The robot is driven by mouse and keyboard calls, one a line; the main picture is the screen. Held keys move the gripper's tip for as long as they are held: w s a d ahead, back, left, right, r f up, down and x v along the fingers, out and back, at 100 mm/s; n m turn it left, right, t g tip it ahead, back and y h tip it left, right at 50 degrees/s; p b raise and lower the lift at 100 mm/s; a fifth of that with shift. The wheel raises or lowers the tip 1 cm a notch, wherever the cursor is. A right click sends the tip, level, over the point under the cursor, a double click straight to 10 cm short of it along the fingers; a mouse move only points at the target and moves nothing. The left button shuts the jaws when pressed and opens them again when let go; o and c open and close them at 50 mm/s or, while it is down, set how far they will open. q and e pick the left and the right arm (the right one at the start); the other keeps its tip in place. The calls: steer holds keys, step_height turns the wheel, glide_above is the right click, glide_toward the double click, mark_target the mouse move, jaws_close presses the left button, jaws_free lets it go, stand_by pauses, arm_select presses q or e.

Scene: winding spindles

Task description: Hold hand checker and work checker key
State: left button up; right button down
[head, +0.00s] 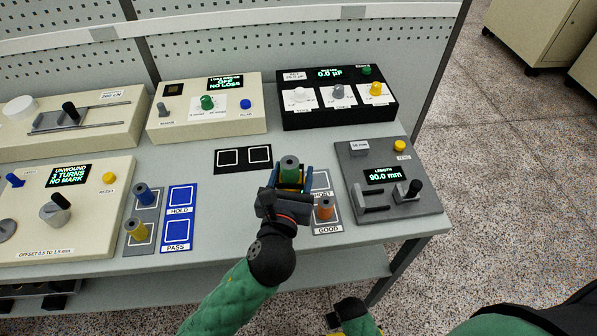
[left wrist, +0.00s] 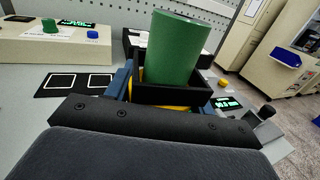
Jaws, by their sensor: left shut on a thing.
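My left gripper (head: 289,190) is shut on a green spindle (head: 290,166), held upright over the front middle of the bench. The green spindle (left wrist: 174,50) fills the middle of the left wrist view, between dark jaws. I cannot tell whether its lower end touches the bench. No part is labelled hand checker or key; the cream box (head: 165,130) behind has a green knob (head: 207,102), a blue button (head: 245,104) and a display reading OFF, NO LOSS. A black box (head: 300,119) reads 0.0 µF. My right gripper (head: 335,320) shows only partly at the bottom edge; its jaws are unclear.
A grey length gauge (head: 427,205) reads 90.0 mm at the right. An orange spindle (head: 324,208) stands by the GOOD label. Blue (head: 142,195) and yellow (head: 137,231) spindles stand left, beside blue HOLD and PASS squares (head: 180,216). A black two-square mat (head: 230,160) is empty.

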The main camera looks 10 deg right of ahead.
arm_select(q)
steer(key=shift+w+a+f+b, duration=0.1)
steer(key=shift+w+a+f, duration=0.5)
steer(key=shift+a+f, duration=0.45)
steer(key=shift+w+a+f+b, duration=0.15)
steer(key=shift+w+a+f, duration=0.45)
steer(key=shift+a+f, duration=0.4)
steer(key=shift+w+a+f+b, duration=0.1)
steer(key=shift+w+a+f, duration=0.5)
steer(key=shift+a+f, duration=0.45)
steer(key=shift+r, duration=0.1)
steer(key=shift+f, duration=0.7)
stand_by(1.8)
